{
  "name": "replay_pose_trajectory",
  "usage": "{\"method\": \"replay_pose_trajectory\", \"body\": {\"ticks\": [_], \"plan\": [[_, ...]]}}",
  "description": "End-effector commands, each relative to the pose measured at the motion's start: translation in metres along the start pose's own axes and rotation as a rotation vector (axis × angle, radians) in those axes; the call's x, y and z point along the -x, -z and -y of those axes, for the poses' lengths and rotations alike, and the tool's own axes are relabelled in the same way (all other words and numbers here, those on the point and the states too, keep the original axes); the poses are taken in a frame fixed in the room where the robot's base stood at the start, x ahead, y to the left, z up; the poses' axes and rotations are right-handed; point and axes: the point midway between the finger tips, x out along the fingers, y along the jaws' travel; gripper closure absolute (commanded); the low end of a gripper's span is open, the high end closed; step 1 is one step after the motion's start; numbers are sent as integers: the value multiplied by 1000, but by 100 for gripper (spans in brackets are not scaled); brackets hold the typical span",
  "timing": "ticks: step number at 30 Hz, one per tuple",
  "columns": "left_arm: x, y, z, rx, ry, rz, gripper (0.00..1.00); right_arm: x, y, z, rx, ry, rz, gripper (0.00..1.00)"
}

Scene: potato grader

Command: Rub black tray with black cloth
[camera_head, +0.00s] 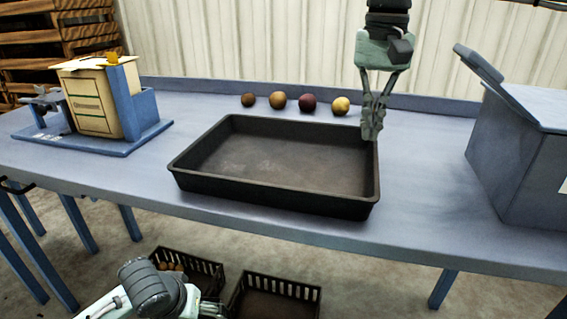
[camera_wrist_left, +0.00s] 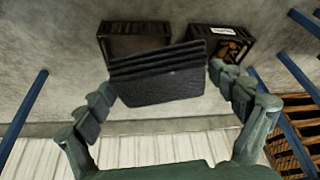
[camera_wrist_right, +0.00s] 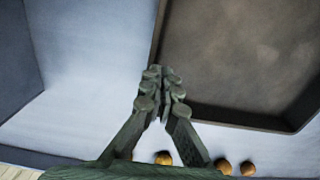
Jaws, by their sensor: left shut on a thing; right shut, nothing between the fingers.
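The black tray (camera_head: 275,199) lies flat on the blue-grey table and looks empty, with faint pale marks on its floor. It also shows in the right wrist view (camera_wrist_right: 240,60). My right gripper (camera_head: 371,135) is shut and empty, pointing down at the tray's right rim near the back corner; whether it touches is unclear. It also shows in the right wrist view (camera_wrist_right: 163,75). The black cloth (camera_wrist_left: 157,85), folded in layers, is between the fingers of my left gripper (camera_wrist_left: 163,82), which is shut on it. In the head view my left arm is low, in front of the table, and the cloth is hidden.
Several potatoes (camera_head: 307,103) stand in a row behind the tray. A cardboard carton (camera_head: 90,100) in a blue stand is at the left, a blue-grey box (camera_head: 520,150) at the right. Black crates (camera_head: 275,292) sit on the floor below the table. The table beside the tray is clear.

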Motion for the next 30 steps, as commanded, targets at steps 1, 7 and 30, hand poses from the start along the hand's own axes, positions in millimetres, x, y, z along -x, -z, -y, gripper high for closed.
{"method": "replay_pose_trajectory", "body": {"ticks": [1,7,30], "plan": [[0,0,0,0,0,0,29,-1,0,0,0,0,0,100],[-2,-1,0,0,0,0,29,-5,0,0,0,0,0,100],[2,1,0,0,0,-1,29,-8,0,0,0,1,0,100]]}}
